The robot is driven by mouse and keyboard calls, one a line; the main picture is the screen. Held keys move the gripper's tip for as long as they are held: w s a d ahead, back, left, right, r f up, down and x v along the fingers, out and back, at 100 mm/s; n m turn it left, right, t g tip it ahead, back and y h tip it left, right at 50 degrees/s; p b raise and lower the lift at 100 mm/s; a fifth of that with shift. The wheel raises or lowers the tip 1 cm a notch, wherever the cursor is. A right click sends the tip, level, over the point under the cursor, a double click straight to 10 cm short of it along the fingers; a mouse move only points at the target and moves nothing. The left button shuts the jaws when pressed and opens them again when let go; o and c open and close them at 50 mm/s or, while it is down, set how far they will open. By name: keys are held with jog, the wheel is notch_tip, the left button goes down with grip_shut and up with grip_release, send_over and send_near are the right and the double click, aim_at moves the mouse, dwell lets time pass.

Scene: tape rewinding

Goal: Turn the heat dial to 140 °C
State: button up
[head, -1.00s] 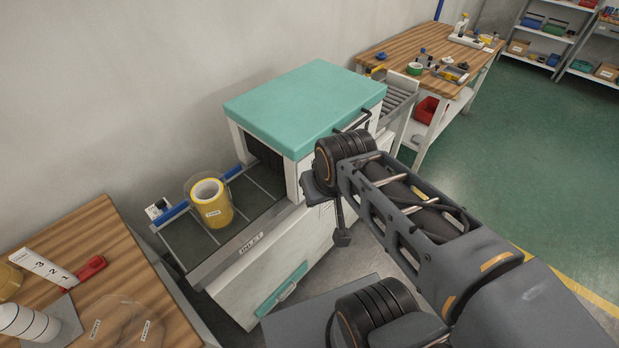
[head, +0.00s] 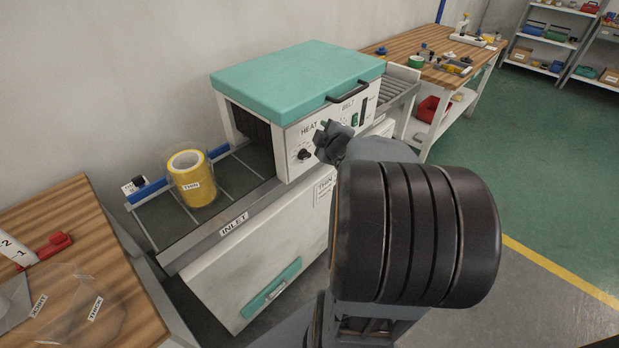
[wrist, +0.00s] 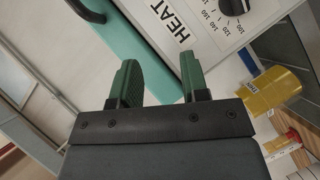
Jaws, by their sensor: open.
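The black heat dial (head: 304,155) is on the white front panel of the shrink machine (head: 315,135), below the word HEAT. In the wrist view the dial (wrist: 234,4) is at the top edge, partly cut off, with printed numbers around it; I cannot read its exact setting. My gripper (head: 324,134) is just right of the dial in the head view and apart from it. In the wrist view my gripper (wrist: 160,76) has its two green fingers spread, with nothing between them.
The machine has a teal lid (head: 297,75) with a black handle (head: 354,92) above the panel. The belt controls (head: 358,115) are right of the dial. A yellow tape roll (head: 190,178) stands on the inlet at left. A wooden bench (head: 85,225) is at front left.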

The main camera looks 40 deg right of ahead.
notch_tip(320, 180, down, 7)
jog(key=s+d+n+t+y+b, duration=0.2)
jog(key=n+y+b, duration=0.1)
jog(key=n+b, duration=0.1)
jog(key=n+t+y+b, duration=0.2)
jog(key=n+y+b, duration=0.2)
jog(key=y, duration=0.1)
send_near(308, 157)
jog(key=w, duration=0.3)
jog(key=w+a, duration=0.1)
jog(key=w, duration=0.2)
jog(key=w+a, duration=0.1)
jog(key=w, duration=0.2)
jog(key=shift+d, duration=0.1)
grip_shut()
